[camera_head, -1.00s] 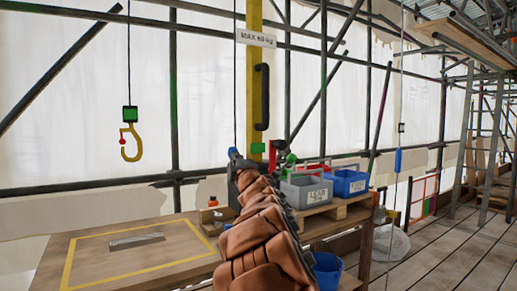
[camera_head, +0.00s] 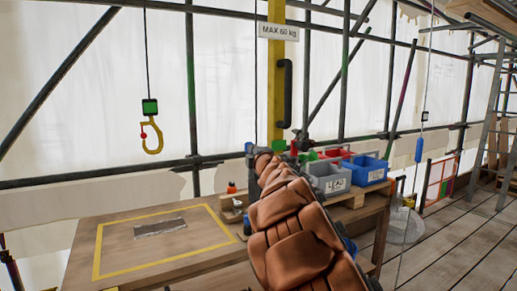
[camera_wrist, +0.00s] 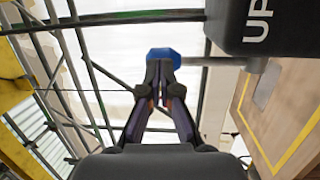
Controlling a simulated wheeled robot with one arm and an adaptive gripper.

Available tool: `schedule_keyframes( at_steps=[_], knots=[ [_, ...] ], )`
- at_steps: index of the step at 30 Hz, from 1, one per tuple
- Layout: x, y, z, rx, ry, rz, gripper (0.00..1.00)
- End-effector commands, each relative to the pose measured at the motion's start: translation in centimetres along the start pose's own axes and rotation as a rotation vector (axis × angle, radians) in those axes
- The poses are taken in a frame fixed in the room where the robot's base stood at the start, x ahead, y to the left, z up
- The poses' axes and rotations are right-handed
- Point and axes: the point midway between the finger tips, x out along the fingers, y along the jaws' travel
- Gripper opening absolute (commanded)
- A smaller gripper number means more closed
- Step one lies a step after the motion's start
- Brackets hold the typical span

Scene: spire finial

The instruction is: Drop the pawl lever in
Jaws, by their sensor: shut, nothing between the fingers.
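In the wrist view, a lever with a blue knob (camera_wrist: 163,60) and a grey rod (camera_wrist: 212,61) runs out from a dark block (camera_wrist: 262,25) marked "UP". It is likely the pawl lever. My gripper (camera_wrist: 159,69) is shut with nothing between its fingers. Its tips overlap the lower part of the blue knob in the picture; I cannot tell whether they touch it. In the head view my arm hides much of the winch area at the foot of the yellow post (camera_head: 276,70), and the fingers are too small to make out.
A yellow hook (camera_head: 152,138) hangs at left over a wooden table (camera_head: 110,268) with a yellow outline and a grey metal piece (camera_head: 160,228). Grey (camera_head: 328,180) and blue (camera_head: 367,172) bins stand right of my arm. A plank floor (camera_head: 450,255) lies open at right.

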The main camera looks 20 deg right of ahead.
Motion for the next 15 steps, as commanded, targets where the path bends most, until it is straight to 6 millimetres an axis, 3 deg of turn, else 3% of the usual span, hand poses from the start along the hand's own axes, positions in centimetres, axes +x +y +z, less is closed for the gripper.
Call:
schedule_keyframes(
  at_steps=[15],
  knots=[
    [0.32, 0.27, -0.60, 0.000, 0.008, 0.004, 0.00]
  ],
)
